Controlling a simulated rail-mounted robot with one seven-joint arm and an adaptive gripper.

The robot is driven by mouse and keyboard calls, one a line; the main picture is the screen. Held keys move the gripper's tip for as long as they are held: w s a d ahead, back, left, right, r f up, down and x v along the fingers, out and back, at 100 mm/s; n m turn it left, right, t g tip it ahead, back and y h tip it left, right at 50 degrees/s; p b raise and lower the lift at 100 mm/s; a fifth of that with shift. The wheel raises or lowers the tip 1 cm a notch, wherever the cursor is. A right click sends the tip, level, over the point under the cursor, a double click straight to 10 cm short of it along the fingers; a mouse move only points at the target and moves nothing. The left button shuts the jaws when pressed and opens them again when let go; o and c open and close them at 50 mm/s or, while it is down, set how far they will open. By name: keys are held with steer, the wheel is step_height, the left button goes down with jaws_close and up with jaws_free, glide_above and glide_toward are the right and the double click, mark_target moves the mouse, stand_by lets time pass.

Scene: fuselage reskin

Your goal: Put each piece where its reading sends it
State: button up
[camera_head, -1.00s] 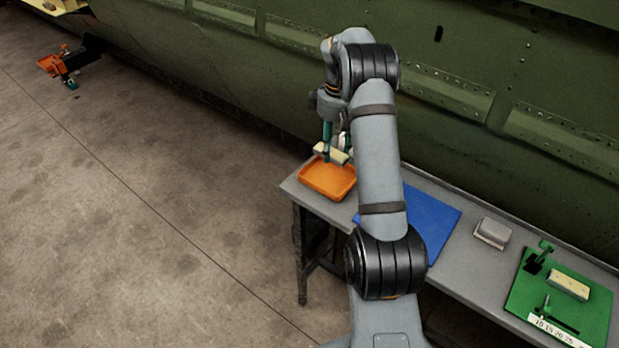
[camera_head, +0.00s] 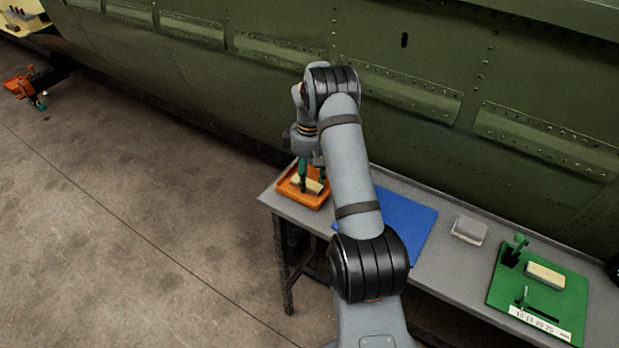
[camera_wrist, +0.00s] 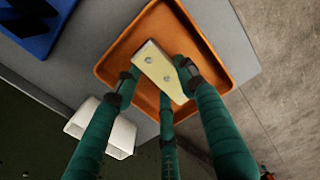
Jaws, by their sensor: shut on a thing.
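My gripper (camera_wrist: 158,88), with green fingers, is shut on a cream piece (camera_wrist: 160,70) with two holes in its face. The piece is inside the outline of the orange tray (camera_wrist: 208,38), low over its floor; I cannot tell whether it touches. In the head view the held piece (camera_head: 308,186) shows in the orange tray (camera_head: 287,200) at the table's left end. A second cream piece (camera_head: 545,274) lies on the green board (camera_head: 505,290) at the right, by a dark green fixture (camera_head: 515,250) and a strip of printed numbers (camera_head: 540,325).
A blue mat (camera_head: 408,222) lies mid-table, partly behind my arm. A grey-white block (camera_head: 468,230) sits between mat and board. In the wrist view a white block (camera_wrist: 120,135) stands beside the tray. The green fuselage wall (camera_head: 420,100) runs close behind the table (camera_head: 430,275).

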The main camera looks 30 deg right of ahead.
mark_target(310, 181)
steer(key=o, duration=1.2)
steer(key=shift+c, duration=0.2)
step_height(310, 181, up, 12)
steer(key=shift+r, duration=0.15)
step_height(310, 181, down, 12)
steer(key=shift+r, duration=0.15)
steer(key=shift+p, duration=0.4)
steer(key=shift+r+b, duration=0.45)
steer(key=shift+r, duration=0.8)
